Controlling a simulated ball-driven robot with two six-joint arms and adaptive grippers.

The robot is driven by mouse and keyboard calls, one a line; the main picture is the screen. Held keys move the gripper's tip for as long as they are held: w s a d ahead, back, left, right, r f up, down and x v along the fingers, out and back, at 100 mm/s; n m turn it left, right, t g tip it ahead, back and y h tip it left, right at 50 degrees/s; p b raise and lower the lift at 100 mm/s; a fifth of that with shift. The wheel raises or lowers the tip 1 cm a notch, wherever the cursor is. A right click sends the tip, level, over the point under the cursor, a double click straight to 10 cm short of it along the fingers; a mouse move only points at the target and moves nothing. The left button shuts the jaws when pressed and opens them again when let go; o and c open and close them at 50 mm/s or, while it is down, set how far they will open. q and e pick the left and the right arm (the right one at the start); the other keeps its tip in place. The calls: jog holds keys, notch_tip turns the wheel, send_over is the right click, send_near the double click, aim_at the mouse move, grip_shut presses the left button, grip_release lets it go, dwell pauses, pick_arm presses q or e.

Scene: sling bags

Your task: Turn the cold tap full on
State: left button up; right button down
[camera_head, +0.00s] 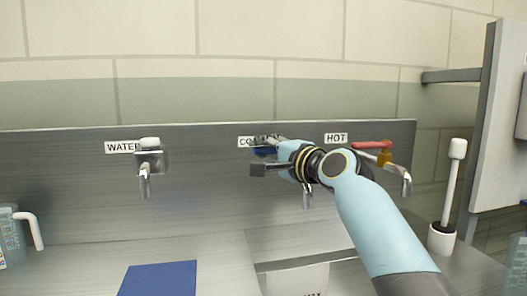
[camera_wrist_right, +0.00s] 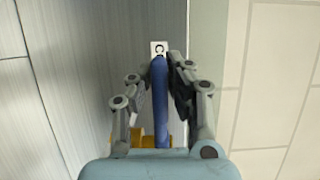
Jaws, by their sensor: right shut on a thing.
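The cold tap has a blue lever (camera_head: 263,152), mostly hidden behind my right gripper (camera_head: 266,142). In the right wrist view the blue lever (camera_wrist_right: 160,105) runs lengthwise between the two fingers of my right gripper (camera_wrist_right: 158,64), which is shut on it. A brass part (camera_wrist_right: 127,139) of the tap shows at the lever's lower end. The cold label (camera_head: 245,142) is partly covered by my gripper. The chrome spout (camera_head: 307,199) of the cold tap shows below my wrist. How far the lever is turned cannot be told. My left gripper is not in view.
The hot tap's red lever (camera_head: 372,144) is close to the right of my wrist. The water tap (camera_head: 149,165) is on the left. A blue mat (camera_head: 158,279) lies on the counter. A white-handled brush (camera_head: 452,190) stands at the right, a jug (camera_head: 12,240) at the left.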

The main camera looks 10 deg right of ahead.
jog(key=shift+f, duration=0.1)
jog(key=shift+s+d+f+n+g+y+b, duration=0.15)
jog(key=shift+s+n+g+y+b, duration=0.15)
jog(key=shift+n+y+b, duration=0.25)
jog(key=shift+s+a+f+n+g+y+b, duration=0.1)
jog(key=shift+s+n+g+y+b, duration=0.2)
jog(key=shift+y+b, duration=0.4)
jog(key=shift+s+d+r+n+g+y+b, duration=0.1)
jog(key=shift+s+d+n+g+y+b, duration=0.5)
jog(key=shift+n+g+y+b, duration=1.05)
jog(key=shift+s+d+r+n+g+y+b, duration=0.1)
jog(key=shift+s+d+n+g+y+b, duration=0.15)
jog(key=shift+s+n+g+y+b, duration=1.3)
jog(key=shift+d+n+g+y+b, duration=0.45)
jog(key=shift+n+g+y+b, duration=0.6)
jog(key=shift+g, duration=1.15)
jog(key=c, duration=1.3)
grip_release()
